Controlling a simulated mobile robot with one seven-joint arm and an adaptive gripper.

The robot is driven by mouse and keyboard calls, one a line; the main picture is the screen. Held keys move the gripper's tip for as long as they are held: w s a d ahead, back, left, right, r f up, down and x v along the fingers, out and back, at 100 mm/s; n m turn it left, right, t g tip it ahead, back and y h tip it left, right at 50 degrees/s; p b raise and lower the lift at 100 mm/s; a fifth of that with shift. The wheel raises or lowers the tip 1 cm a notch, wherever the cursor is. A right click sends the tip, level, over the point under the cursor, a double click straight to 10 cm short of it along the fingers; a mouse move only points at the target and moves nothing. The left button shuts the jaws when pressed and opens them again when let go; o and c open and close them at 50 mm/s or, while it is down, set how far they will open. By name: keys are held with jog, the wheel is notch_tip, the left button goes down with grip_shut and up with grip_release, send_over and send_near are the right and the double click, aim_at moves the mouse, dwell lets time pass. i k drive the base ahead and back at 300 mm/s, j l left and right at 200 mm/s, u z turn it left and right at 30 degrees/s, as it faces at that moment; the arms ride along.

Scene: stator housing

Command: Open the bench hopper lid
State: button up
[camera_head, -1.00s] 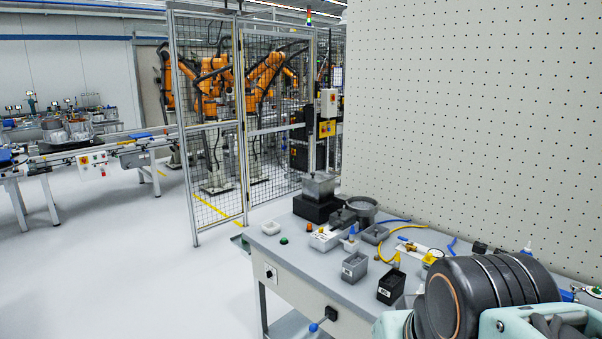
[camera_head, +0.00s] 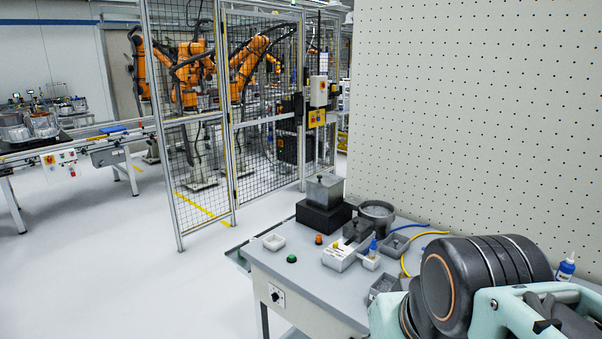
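A grey metal box with a flat lid (camera_head: 325,181), likely the bench hopper, stands on a black block (camera_head: 323,218) at the far left end of the bench. A small knob shows on top of the lid. The lid looks shut, lying flat on the box. My gripper is not in view. Only dark and pale green links of my arm show at the lower right, well to the right of the box and nearer the camera.
The grey bench (camera_head: 330,290) holds a white tray (camera_head: 274,242), a green button (camera_head: 291,259), a white fixture (camera_head: 342,255), grey bins (camera_head: 395,246) and a yellow hose (camera_head: 413,243). A pegboard wall (camera_head: 460,110) rises behind. A mesh fence (camera_head: 190,150) encloses orange robots. Floor left of the bench is clear.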

aim_at(329, 179)
jog(key=i+j+z, duration=0.2)
jog(key=i+j, duration=1.1)
